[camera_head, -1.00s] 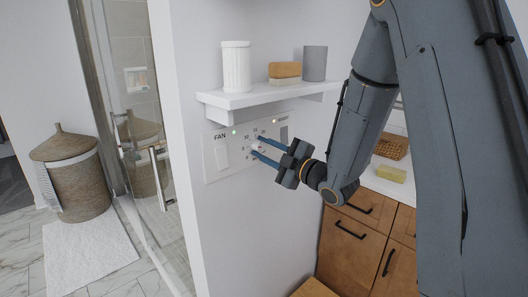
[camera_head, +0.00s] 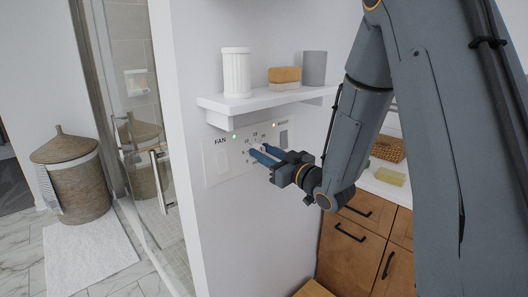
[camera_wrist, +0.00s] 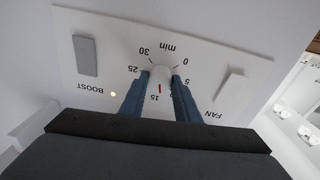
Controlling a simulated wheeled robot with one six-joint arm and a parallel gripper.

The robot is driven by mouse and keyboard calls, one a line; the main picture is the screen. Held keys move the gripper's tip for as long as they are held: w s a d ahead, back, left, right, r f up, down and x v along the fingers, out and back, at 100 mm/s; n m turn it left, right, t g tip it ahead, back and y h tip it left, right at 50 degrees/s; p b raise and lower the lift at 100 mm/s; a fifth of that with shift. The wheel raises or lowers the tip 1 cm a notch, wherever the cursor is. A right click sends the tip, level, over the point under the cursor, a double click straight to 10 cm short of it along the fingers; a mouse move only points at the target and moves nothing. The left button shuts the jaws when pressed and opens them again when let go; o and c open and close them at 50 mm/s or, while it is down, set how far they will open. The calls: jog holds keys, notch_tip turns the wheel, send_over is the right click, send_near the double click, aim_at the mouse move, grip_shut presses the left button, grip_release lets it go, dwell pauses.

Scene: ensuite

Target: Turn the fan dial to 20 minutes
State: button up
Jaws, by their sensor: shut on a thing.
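The white fan dial (camera_wrist: 162,74) sits on a white wall panel (camera_head: 214,178) below a shelf. In the wrist view the panel appears upside down, with minute marks from 0 to 30 around the dial. The dial's red pointer line points near the 15. My gripper (camera_head: 259,154) is shut on the dial, with one blue finger on each side, as the wrist view (camera_wrist: 161,80) shows. The fingers cover some of the numbers, including the 20. In the head view they hide most of the dial.
The FAN rocker switch (camera_wrist: 231,90) and BOOST switch (camera_wrist: 86,55) flank the dial. The shelf (camera_head: 262,98) above holds a white ribbed cup (camera_head: 236,72), a brush (camera_head: 284,76) and a grey cup (camera_head: 314,68). A wooden cabinet (camera_head: 355,240) stands at right.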

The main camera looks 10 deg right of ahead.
jog(key=m+p, duration=0.2)
jog(key=m, duration=0.4)
jog(key=shift+m, duration=0.4)
jog(key=m+h+p, duration=0.1)
jog(key=m+p, duration=0.1)
jog(key=m, duration=0.3)
jog(key=shift+d+m, duration=0.1)
jog(key=shift+m, duration=0.2)
jog(key=o, duration=1.1)
jog(key=shift+c, duration=0.2)
jog(key=b+v, duration=0.2)
jog(key=v, duration=0.5)
jog(key=shift+s+d, duration=0.25)
jog(key=shift+s, duration=0.1)
